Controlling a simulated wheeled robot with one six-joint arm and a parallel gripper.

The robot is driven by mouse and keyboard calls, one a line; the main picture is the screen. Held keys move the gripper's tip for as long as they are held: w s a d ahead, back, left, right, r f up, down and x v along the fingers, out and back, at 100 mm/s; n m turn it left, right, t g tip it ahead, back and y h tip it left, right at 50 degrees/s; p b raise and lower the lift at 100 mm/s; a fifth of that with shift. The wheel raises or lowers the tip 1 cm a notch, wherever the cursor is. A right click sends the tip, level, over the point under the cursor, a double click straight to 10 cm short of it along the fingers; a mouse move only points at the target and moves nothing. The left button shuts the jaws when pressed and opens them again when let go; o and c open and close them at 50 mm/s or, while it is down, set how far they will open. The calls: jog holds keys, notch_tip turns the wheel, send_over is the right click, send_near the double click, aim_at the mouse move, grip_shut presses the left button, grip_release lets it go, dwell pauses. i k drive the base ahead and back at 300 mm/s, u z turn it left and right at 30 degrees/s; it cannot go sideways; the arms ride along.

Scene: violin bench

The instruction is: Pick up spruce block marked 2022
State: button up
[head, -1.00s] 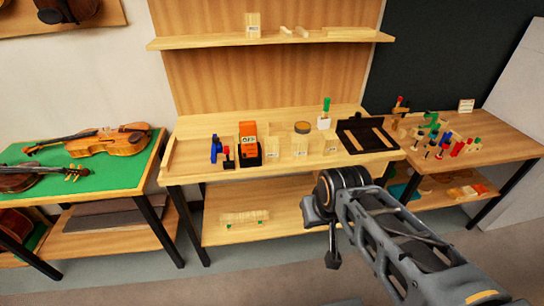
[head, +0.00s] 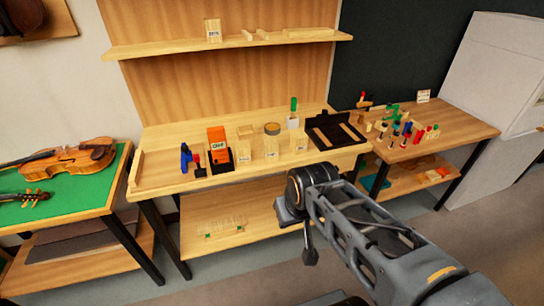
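Another labelled block (head: 213,31) stands on the shelf above. The labels are too small to read, so I cannot tell which block is marked 2022. My arm reaches in from the lower right, with its end in front of the bench, apart from the blocks. The dark part hanging there seems to be my gripper (head: 310,257); its fingers cannot be made out.
A violin table (head: 60,185) stands left, a side table (head: 455,130) right. Floor in front looks clear.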

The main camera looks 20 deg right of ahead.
aim_at(298, 139)
jog(key=z, duration=0.1)
jog(key=k, duration=0.4)
jog(key=u, duration=0.75)
jog(key=i, duration=0.8)
jog(key=z, duration=0.45)
jog(key=i, duration=0.7)
jog(key=z, duration=0.55)
